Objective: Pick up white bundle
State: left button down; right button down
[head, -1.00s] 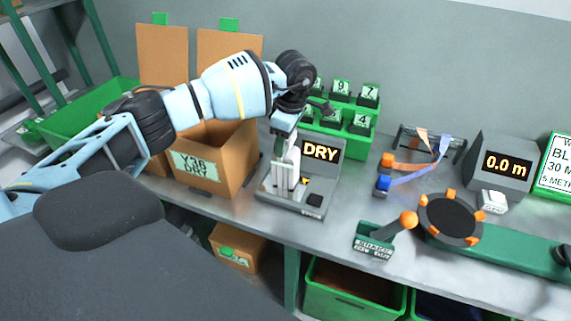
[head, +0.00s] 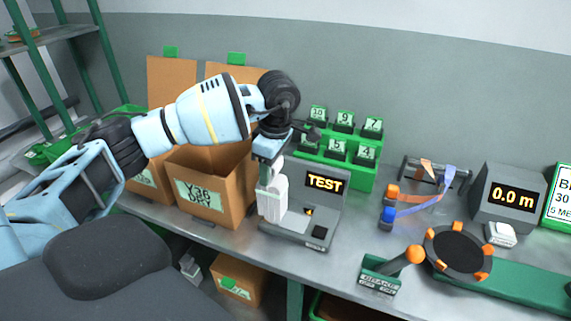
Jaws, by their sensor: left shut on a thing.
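My left gripper (head: 270,172) points down above the left side of the grey tester with the lit screen (head: 312,222). It is shut on a white bundle (head: 277,191), which hangs upright below the fingers. The bundle is in front of the tester's left part; I cannot tell whether its lower end touches the tester. The screen reads TEST. My right gripper is not in view.
An open cardboard box (head: 212,190) labelled Y36 stands just left of the bundle. A green rack (head: 348,172) with numbered black blocks is behind the tester. A brake unit (head: 379,275) and a round black turntable (head: 458,250) are to the right.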

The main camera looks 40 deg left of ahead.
pick_arm(q)
jog(key=s+a, duration=0.2)
jog(key=s, duration=0.8)
jog(key=shift+a+r, duration=0.4)
jog(key=shift+r, duration=0.05)
